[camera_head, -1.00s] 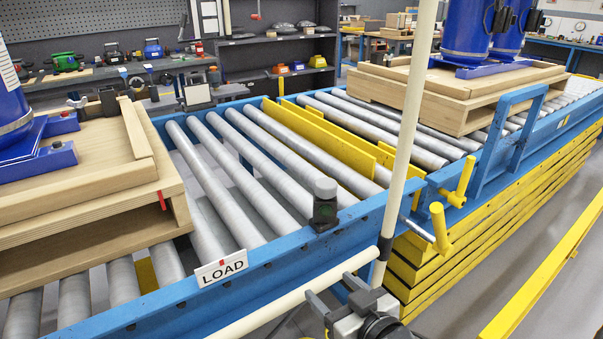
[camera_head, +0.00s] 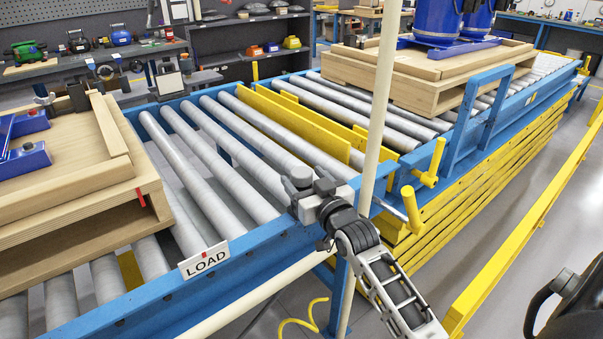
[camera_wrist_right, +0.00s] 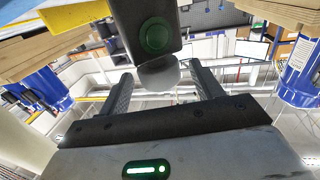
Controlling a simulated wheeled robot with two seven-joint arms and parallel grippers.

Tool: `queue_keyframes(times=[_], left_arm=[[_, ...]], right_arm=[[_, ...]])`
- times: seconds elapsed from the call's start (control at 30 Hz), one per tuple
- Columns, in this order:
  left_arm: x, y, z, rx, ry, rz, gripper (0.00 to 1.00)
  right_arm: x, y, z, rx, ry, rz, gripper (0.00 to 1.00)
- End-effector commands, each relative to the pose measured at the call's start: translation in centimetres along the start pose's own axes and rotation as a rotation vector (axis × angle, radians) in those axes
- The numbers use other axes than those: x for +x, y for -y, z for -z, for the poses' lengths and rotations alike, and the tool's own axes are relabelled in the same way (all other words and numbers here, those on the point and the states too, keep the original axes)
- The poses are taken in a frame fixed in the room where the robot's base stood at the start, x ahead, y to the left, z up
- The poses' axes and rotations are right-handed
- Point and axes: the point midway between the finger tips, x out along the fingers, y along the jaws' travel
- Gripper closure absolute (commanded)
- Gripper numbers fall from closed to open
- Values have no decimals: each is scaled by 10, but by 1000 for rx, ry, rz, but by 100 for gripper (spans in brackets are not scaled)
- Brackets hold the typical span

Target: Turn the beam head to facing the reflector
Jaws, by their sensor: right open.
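The beam head shows in the right wrist view as a dark block with a round green lens (camera_wrist_right: 155,36) and a rounded grey cap below it. In the head view, its grey cap (camera_head: 301,172) shows on the blue near rail of the conveyor; most of its body is hidden behind my right gripper (camera_head: 302,192). In the wrist view my right gripper (camera_wrist_right: 161,74) is open, one finger either side of the grey cap, with visible gaps. I cannot pick out the reflector for certain. My left gripper is not in view.
A cream upright post (camera_head: 378,110) and sloping cream rail (camera_head: 265,295) stand close to my right arm. A LOAD sign (camera_head: 204,259) hangs on the near rail. Wooden pallets (camera_head: 70,215) and (camera_head: 400,85) sit on the rollers. Yellow handles (camera_head: 412,210) stick out to the right.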

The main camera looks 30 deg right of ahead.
Motion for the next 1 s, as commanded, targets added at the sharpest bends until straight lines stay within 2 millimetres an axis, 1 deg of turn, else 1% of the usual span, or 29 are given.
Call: queue_keyframes(times=[0.03, 0.1, 0.2, 0.5, 0.53, 0.57, 0.6, 0.67, 0.7, 1.0], left_arm=[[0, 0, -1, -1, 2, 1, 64], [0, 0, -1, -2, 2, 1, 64], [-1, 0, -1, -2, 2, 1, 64], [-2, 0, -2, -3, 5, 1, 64], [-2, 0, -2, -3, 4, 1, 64], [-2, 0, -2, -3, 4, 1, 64], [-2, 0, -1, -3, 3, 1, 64], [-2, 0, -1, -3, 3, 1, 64], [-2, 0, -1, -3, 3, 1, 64], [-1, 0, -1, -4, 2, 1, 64]], right_arm=[[7, 0, 1, 0, -1, 0, 35], [14, 0, 0, -1, 0, 0, 35], [19, 0, 0, -1, 1, 0, 35], [21, 0, -1, -1, 1, 0, 35], [21, 0, -1, -1, 1, 0, 40], [20, 0, -1, -1, 1, 0, 49], [20, 0, -1, -1, 1, 0, 60], [20, 0, -1, -1, 1, 0, 77], [20, 0, -1, -1, 1, 0, 78], [20, 0, -1, -4, 2, 28, 78]])
